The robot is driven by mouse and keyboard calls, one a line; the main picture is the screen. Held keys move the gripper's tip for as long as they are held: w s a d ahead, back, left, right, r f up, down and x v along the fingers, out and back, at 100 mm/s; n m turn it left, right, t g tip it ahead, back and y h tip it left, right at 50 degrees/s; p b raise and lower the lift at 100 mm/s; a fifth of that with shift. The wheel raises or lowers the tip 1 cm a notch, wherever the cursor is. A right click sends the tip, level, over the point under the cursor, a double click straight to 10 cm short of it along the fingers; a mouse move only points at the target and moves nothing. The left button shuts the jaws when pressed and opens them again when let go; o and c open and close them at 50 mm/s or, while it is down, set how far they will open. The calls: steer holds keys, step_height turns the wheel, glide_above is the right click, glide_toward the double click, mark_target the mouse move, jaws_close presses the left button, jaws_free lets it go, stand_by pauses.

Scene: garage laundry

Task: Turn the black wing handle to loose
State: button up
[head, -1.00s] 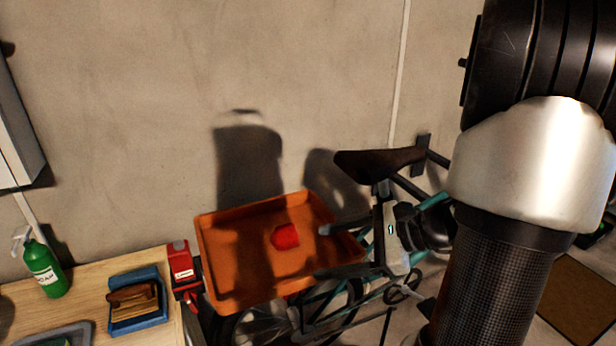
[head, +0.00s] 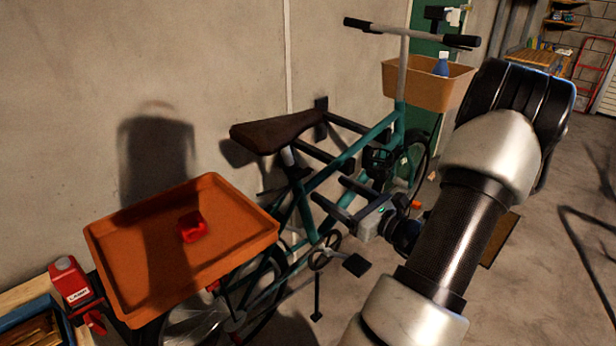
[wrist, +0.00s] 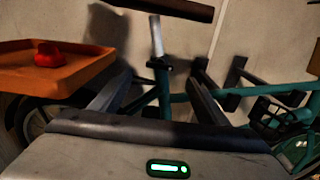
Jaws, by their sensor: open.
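The teal bicycle (head: 345,152) stands along the wall with a brown saddle (head: 275,132) on a pale seat post (head: 287,158). A small dark part (wrist: 160,63) sits at the collar under the post in the wrist view; it may be the black wing handle, but its wings and angle are too small to tell. My gripper (head: 327,189) is open and empty, its two fingers pointing toward the seat post. In the wrist view the post stands between the fingers of my gripper (wrist: 160,80), apart from and beyond them.
An orange tray (head: 130,290) holding a red object (head: 192,227) is left of the seat post, above the rear wheel. Dark wall bracket arms (head: 357,124) reach out beside the frame. A red bottle (head: 72,280) stands at lower left.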

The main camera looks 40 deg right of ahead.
mark_target(306, 175)
steer(key=w, duration=1)
steer(key=shift+a, duration=0.4)
steer(key=shift+c, duration=0.2)
steer(key=c, duration=1)
